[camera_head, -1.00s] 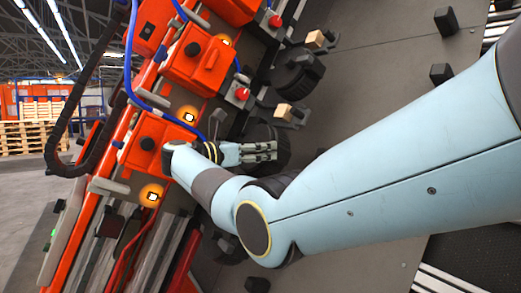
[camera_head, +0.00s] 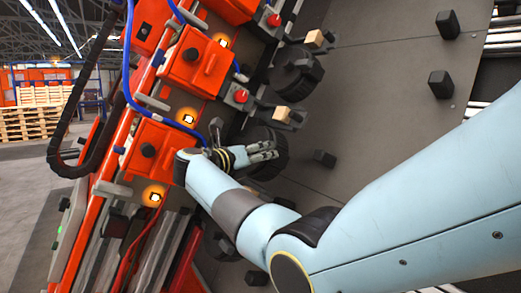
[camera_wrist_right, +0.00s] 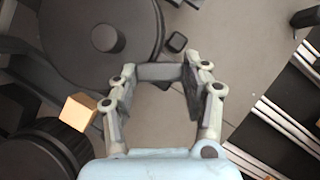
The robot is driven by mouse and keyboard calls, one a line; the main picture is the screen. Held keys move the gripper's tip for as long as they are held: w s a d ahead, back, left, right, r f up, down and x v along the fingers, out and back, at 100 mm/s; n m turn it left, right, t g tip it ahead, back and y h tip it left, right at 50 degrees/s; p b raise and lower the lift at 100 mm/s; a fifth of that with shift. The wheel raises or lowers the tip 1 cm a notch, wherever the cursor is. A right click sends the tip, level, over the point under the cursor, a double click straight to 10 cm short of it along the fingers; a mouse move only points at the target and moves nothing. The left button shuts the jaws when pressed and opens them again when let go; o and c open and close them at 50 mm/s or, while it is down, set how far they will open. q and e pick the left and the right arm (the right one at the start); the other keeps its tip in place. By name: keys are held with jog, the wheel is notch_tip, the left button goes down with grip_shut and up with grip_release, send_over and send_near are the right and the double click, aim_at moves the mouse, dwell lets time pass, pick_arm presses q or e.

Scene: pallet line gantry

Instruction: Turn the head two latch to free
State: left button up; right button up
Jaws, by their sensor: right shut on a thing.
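A tan block (camera_head: 283,113) on a dark bracket sits just above the gripper, and a tan block also shows in the wrist view (camera_wrist_right: 80,112). My left gripper is not in view.
Orange housings (camera_head: 195,62) with black knobs line the rail at left, with lit amber lamps (camera_head: 189,119) and a red button (camera_head: 241,96). A blue hose (camera_head: 128,60) runs beside them. Black blocks (camera_head: 440,84) stand on the grey plate (camera_head: 385,100), which is otherwise mostly clear.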

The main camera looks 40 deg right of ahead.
dwell(0.3)
jog(key=o, duration=0.9)
jog(key=shift+a, duration=0.1)
jog(key=a, duration=0.4)
jog(key=s+a, duration=0.1)
jog(key=a, duration=0.2)
jog(key=s+a+r, duration=0.1)
jog(key=a, duration=0.3)
jog(key=shift+a, duration=0.35)
